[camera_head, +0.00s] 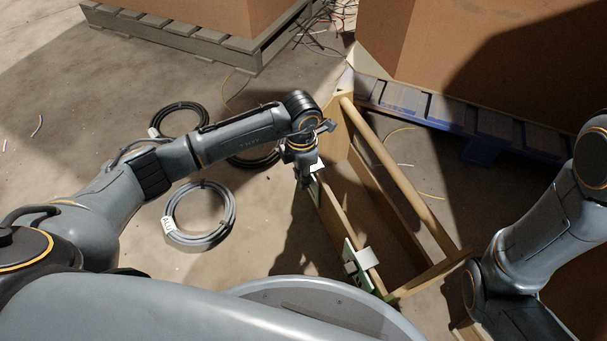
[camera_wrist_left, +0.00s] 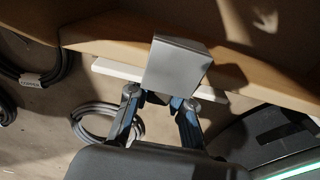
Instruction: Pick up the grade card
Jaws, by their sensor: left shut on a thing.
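A wooden tote (camera_head: 388,168) with a round bar handle stands on the floor in the head view. My left gripper (camera_head: 308,180) is at its left side wall, pointing down, and is shut on a pale card (camera_head: 317,190) there, which I take as the grade card. In the left wrist view my left gripper (camera_wrist_left: 160,103) has its fingers around a grey square tab (camera_wrist_left: 177,68), with a white card edge (camera_wrist_left: 115,70) behind it against the tote's wall (camera_wrist_left: 110,37). I cannot tell whether the card still touches the wall. My right gripper is out of view.
A second card, green with a white clip (camera_head: 360,260), hangs on the tote's near left wall. Coiled cables (camera_head: 199,215) lie on the floor to the left. Large cardboard boxes on a grey pallet (camera_head: 205,42) and a blue pallet (camera_head: 450,110) stand behind.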

